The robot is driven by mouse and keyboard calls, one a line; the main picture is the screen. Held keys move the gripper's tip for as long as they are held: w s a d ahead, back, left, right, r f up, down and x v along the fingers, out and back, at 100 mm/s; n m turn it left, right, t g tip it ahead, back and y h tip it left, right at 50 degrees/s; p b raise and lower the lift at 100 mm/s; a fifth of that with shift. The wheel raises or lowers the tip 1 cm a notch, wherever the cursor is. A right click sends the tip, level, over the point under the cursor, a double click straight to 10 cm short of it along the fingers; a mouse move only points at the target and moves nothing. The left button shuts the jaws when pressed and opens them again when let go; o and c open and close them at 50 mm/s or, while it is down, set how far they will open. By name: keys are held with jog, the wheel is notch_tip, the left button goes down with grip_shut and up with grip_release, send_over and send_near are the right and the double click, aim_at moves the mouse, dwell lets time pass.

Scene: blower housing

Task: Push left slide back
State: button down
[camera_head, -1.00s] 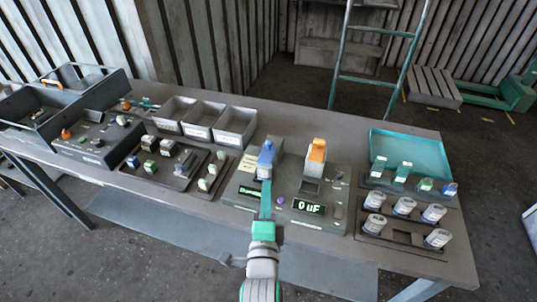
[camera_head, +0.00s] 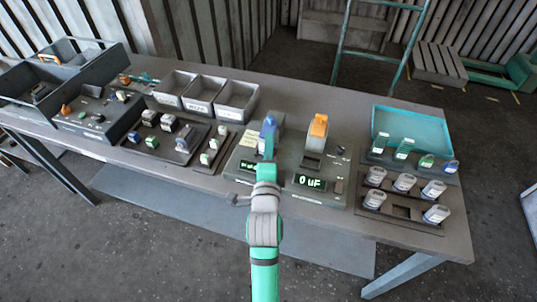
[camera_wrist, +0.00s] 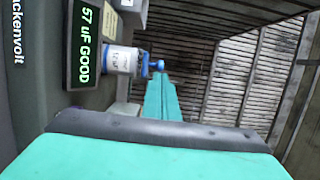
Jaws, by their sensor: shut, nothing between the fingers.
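The left slide, with a blue top (camera_head: 269,127), stands at the back left of the grey test unit (camera_head: 325,193). My gripper (camera_head: 269,153) is shut and empty, its tip right in front of the left slide; I cannot tell whether they touch. In the wrist view, the teal fingers (camera_wrist: 160,98) point toward the blue handle (camera_wrist: 150,66). A white and blue labelled capacitor (camera_wrist: 121,60) sits beside the left display (camera_wrist: 84,45), which reads "57 uF GOOD". The right slide, with an orange top (camera_head: 318,127), stands to the right above a display (camera_head: 310,182) reading "0 uF".
Three grey bins (camera_head: 205,95) and a dark parts tray (camera_head: 165,143) stand to the left. The table behind the test unit looks clear.

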aim_at(270, 121)
jog(key=w, duration=0.5)
jog(key=shift+w+d, duration=0.2)
jog(key=shift+w, duration=0.2)
